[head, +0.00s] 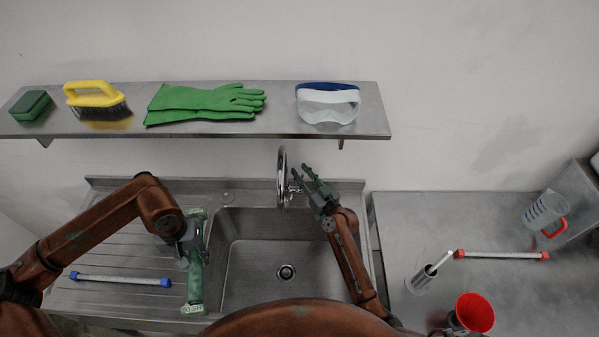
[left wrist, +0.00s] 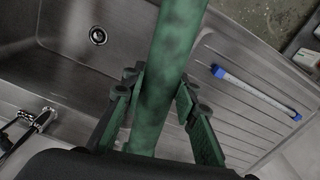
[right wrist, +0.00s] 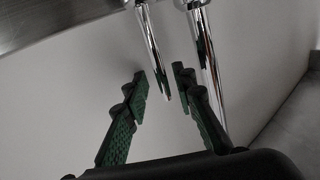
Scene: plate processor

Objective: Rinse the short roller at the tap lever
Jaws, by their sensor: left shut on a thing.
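The green roller (head: 195,277), with a pale label at its near end, is held by my left gripper (head: 190,242) over the drainboard beside the sink's left edge. In the left wrist view, both fingers are closed around the roller (left wrist: 172,55). The chrome tap (head: 282,165) stands behind the sink (head: 262,225). My right gripper (head: 303,176) is open beside the tap. In the right wrist view, the thin chrome tap lever (right wrist: 151,42) reaches down between the parted fingertips, with gaps visible; contact cannot be told.
A blue-ended rod (head: 120,279) lies on the drainboard. A shelf (head: 280,125) above holds a sponge, brush, green gloves and goggles. The right counter holds a red-ended rod (head: 500,255), metal cup (head: 421,280), red funnel (head: 475,312) and measuring jug (head: 545,212). The basin is empty.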

